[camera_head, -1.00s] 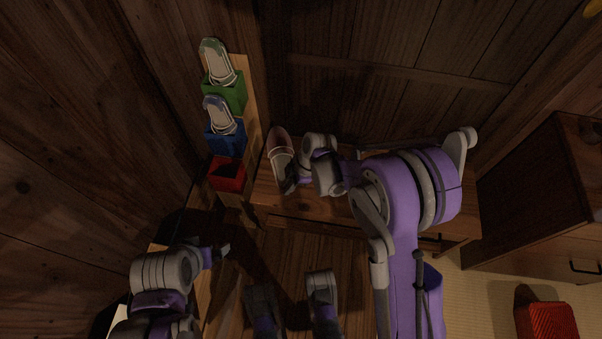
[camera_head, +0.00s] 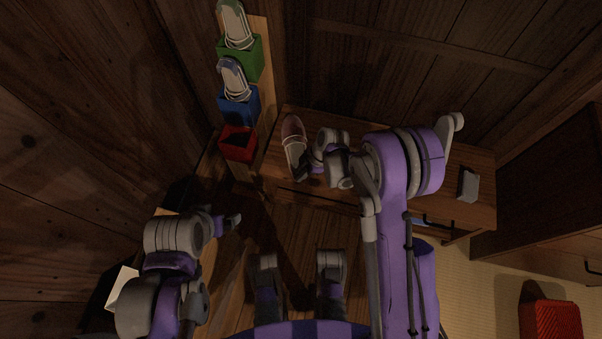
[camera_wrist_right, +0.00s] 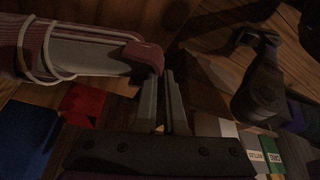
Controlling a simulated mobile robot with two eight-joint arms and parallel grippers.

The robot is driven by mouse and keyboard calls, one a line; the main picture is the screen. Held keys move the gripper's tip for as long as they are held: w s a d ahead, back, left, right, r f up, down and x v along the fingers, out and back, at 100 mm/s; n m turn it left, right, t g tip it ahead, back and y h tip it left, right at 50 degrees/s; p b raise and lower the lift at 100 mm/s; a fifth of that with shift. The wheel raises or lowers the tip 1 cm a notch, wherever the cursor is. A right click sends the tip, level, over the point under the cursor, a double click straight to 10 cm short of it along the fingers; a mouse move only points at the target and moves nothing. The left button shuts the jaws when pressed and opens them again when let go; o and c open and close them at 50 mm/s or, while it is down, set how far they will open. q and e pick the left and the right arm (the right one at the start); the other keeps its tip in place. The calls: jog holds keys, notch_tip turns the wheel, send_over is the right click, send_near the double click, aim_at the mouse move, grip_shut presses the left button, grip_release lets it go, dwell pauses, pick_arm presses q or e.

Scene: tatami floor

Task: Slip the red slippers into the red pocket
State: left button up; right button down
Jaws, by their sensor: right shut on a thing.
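The red slippers (camera_head: 293,140), a pair with pale soles, are held tilted over the wooden cabinet top. They also show at the upper left of the right wrist view (camera_wrist_right: 85,52). My right gripper (camera_head: 306,172) is shut on their end; its fingers (camera_wrist_right: 164,95) are close together there. The red pocket (camera_head: 238,151), a box open at the top, is on the rack to the left of the slippers, apart from them. It also shows below them in the right wrist view (camera_wrist_right: 84,101). My left gripper (camera_head: 230,222) is low on the left, away from both; its jaw gap is unclear.
A blue pocket (camera_head: 241,108) and a green pocket (camera_head: 243,63) stand behind the red one, each holding pale slippers. A small grey block (camera_head: 468,185) lies on the cabinet top (camera_head: 440,205). A red object (camera_head: 551,320) is on the tatami at right. Wooden walls enclose the corner.

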jog(key=shift+f, duration=0.15)
jog(key=c, duration=1)
grip_release()
jog(key=shift+r, duration=0.3)
jog(key=p+v, duration=0.2)
jog(key=v, duration=1)
jog(key=shift+p, duration=0.35)
